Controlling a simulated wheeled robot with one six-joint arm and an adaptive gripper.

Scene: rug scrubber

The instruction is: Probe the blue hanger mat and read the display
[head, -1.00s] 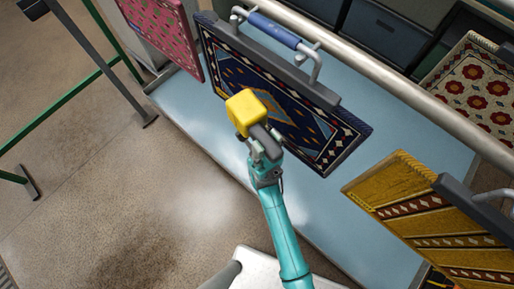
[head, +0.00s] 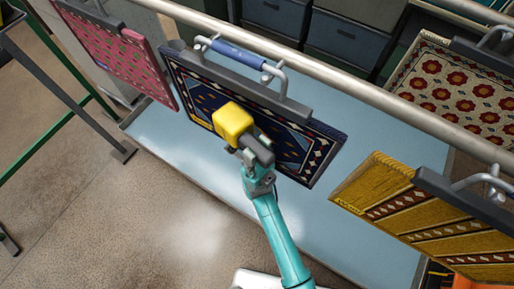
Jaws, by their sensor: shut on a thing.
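The blue hanger mat (head: 298,151) is a dark blue patterned rug. It hangs by a grey clamp bar (head: 226,80) and a hanger with a blue handle (head: 239,54) from the long rail. My gripper (head: 252,148) is shut on a yellow probe (head: 232,122) with a dark grey body. The probe is in front of the mat and covers part of its middle. I cannot tell whether it touches the mat. No display face shows in this view.
A pink mat (head: 119,50) hangs to the left and a yellow mat (head: 420,215) to the right. A metal rail (head: 370,93) runs above. A cream floral mat (head: 450,90) and dark bins (head: 340,40) are behind. Open floor (head: 90,225) lies at left.

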